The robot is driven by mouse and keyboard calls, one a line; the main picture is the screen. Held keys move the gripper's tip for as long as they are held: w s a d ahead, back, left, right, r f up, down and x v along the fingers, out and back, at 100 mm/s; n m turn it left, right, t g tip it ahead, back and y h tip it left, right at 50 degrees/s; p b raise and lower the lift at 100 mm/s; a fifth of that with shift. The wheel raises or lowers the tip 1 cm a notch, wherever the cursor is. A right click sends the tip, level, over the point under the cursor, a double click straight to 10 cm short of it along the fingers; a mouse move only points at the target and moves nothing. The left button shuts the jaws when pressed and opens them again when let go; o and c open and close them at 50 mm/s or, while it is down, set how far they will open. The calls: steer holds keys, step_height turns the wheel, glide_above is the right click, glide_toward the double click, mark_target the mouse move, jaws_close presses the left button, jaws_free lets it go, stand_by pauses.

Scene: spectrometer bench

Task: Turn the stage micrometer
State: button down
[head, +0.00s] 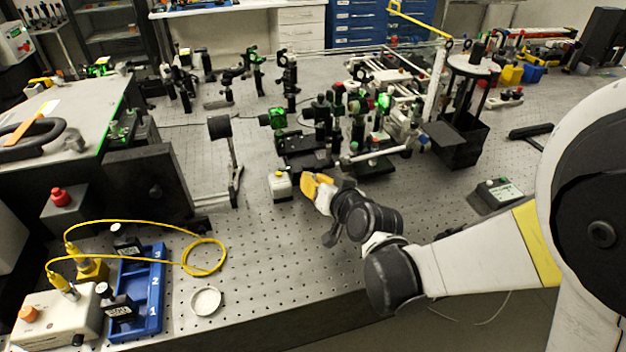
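My gripper (312,185), with yellow at its fingers, is low over the optical table near the middle of the head view. It is just right of a small white box (280,187) and in front of a black stage assembly (303,146). I cannot make out the stage micrometer itself; it is too small to tell or hidden by my gripper. The view is too coarse to show whether the fingers are open, shut or touching anything.
The perforated optical table (262,255) is clear in front of my gripper. Dense optic mounts stand behind it. A blue numbered tray (152,290), a yellow cable (205,270) and a white dish (206,301) are at left. A black box (458,138) stands at right.

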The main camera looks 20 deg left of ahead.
steer(key=shift+s+f, duration=0.1)
steer(key=c, duration=1.4)
jaws_free()
steer(key=v, duration=1.2)
steer(key=d+h, duration=0.1)
steer(key=d, duration=0.3)
steer(key=s+d+h, duration=0.1)
steer(key=d, duration=0.3)
steer(key=s+d+m+g+h, duration=0.1)
steer(key=d+h, duration=0.1)
steer(key=d, duration=0.3)
steer(key=shift+s+r, duration=0.25)
steer(key=s+d+g+h, duration=0.1)
steer(key=s+d, duration=0.2)
steer(key=d, duration=0.1)
steer(key=s+d+m+h, duration=0.1)
steer(key=s+d+h, duration=0.1)
steer(key=d, duration=0.3)
steer(key=s+d+m+g+h, duration=0.1)
steer(key=s+d, duration=0.3)
steer(key=d, duration=0.1)
steer(key=shift+s+d+f+g+h, duration=0.2)
steer(key=shift+d+f+g+h, duration=0.1)
steer(key=shift+h, duration=0.1)
steer(key=shift+a, duration=0.1)
